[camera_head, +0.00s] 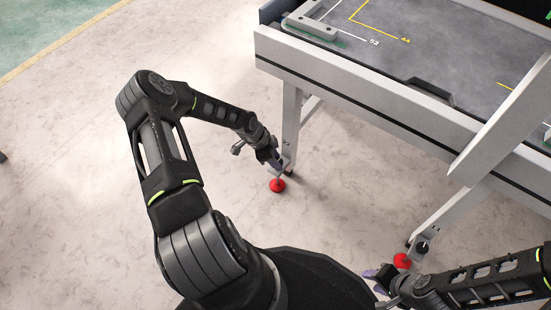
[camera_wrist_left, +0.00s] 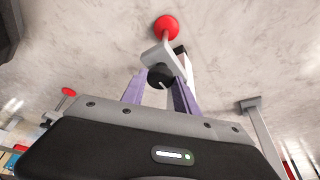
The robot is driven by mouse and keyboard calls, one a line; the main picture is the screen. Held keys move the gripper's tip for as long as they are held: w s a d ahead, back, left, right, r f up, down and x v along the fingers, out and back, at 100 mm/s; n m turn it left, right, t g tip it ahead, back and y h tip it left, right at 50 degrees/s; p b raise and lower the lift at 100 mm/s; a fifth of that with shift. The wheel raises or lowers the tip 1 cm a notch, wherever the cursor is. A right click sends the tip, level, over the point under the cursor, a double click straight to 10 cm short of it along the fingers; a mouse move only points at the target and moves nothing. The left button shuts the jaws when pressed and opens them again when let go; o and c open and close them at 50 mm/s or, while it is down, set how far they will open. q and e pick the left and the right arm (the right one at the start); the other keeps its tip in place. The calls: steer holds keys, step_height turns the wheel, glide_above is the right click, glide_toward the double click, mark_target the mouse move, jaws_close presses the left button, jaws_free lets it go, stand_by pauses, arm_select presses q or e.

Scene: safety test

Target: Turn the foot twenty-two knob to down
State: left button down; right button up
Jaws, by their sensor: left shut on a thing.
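A black knob (camera_wrist_left: 160,77) with a white mark sits on a grey bracket above a red foot (camera_wrist_left: 166,27) in the left wrist view. In the head view this red foot (camera_head: 277,186) is at the bottom of the table's left leg. My left gripper (camera_head: 274,161) is at that leg; its purple fingers (camera_wrist_left: 160,92) are on either side of the knob and shut on it. The fingers partly hide the knob's sides. A second black knob (camera_head: 421,248) and red foot (camera_head: 402,260) are on the right leg. My right gripper (camera_head: 376,274) is beside that foot; its opening is unclear.
A grey table (camera_head: 345,88) with a raised rim stands above the left leg. A grey block (camera_head: 312,26) lies on its top near yellow and white lines marked 52 and 44. A slanting beam (camera_head: 500,115) crosses at right.

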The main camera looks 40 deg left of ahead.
arm_select(q)
steer(key=shift+a, duration=0.15)
steer(key=c, duration=0.9)
jaws_free()
steer(key=shift+c, duration=0.2)
steer(key=p+v, duration=0.3)
steer(key=v, duration=0.4)
steer(key=shift+r, duration=0.35)
steer(key=shift+s, duration=0.1)
